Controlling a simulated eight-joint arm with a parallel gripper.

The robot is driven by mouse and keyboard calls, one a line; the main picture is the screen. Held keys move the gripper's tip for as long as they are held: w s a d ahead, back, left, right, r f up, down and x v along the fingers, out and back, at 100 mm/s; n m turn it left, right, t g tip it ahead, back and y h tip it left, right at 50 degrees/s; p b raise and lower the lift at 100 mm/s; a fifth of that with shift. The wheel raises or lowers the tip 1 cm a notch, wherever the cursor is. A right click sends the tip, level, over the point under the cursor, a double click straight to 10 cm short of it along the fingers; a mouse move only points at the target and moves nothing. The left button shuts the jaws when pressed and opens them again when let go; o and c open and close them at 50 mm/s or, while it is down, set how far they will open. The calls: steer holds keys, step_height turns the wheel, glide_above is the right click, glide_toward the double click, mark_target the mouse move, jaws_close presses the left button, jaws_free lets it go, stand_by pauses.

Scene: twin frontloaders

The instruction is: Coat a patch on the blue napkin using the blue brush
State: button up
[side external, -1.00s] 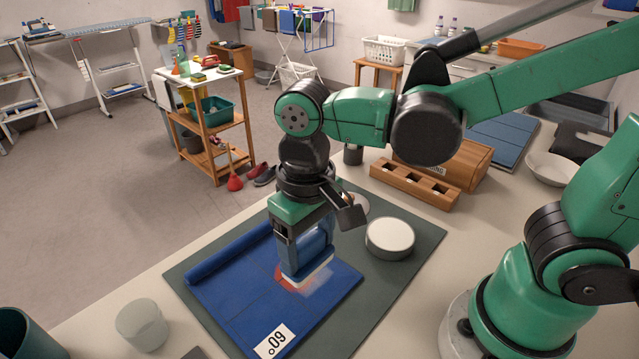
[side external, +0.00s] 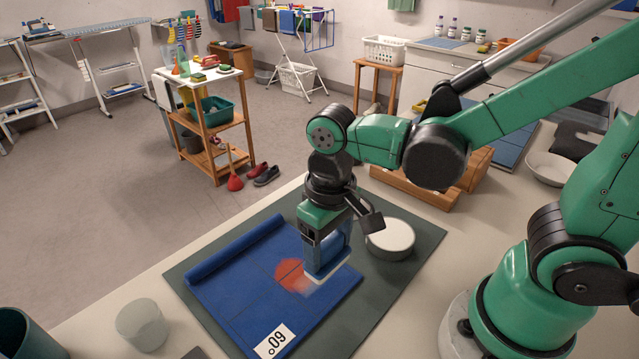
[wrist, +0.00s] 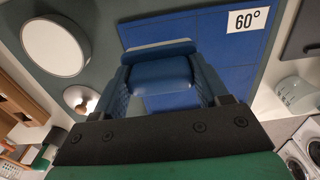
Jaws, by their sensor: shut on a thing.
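The blue napkin (side external: 240,290) lies on a dark green mat, with one edge rolled and a white "60°" label at the near corner. A red-orange patch (side external: 291,274) shows on it, with a faint pale smear beside it. My gripper (side external: 328,246) is shut on the blue brush (side external: 335,257), whose pale bristle edge points down at the right part of the napkin. I cannot tell whether the bristles touch the cloth. In the wrist view the brush (wrist: 160,76) sits between both fingers, and the napkin (wrist: 222,45) lies beyond it.
A round white-topped tin (side external: 390,238) stands on the mat (side external: 400,275) just right of my gripper. A frosted cup (side external: 142,325) stands at the near left. A wooden holder (side external: 415,188) is behind the mat.

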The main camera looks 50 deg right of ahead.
mark_target(317, 276)
step_height(317, 276, down, 4)
steer(key=shift+f, duration=0.15)
steer(key=shift+w, duration=0.3)
steer(key=shift+c, duration=0.6)
steer(key=shift+w+r, duration=0.25)
steer(key=shift+w, duration=0.05)
steer(key=shift+w+f, duration=0.45)
steer(key=shift+w, duration=0.4)
steer(key=shift+w+r, duration=0.15)
steer(key=shift+w, duration=0.6)
steer(key=shift+w+d, duration=0.1)
steer(key=shift+w, duration=2.55)
steer(key=shift+a, duration=0.75)
steer(key=shift+s, duration=4.65)
steer(key=shift+s+a, duration=0.1)
steer(key=shift+s, duration=0.15)
steer(key=shift+a, duration=0.4)
steer(key=shift+w+a, duration=0.1)
steer(key=shift+w, duration=4.75)
steer(key=shift+a, duration=0.65)
steer(key=shift+s, duration=4.9)
steer(key=shift+w+r, duration=0.1)
steer(key=shift+r, duration=3.8)
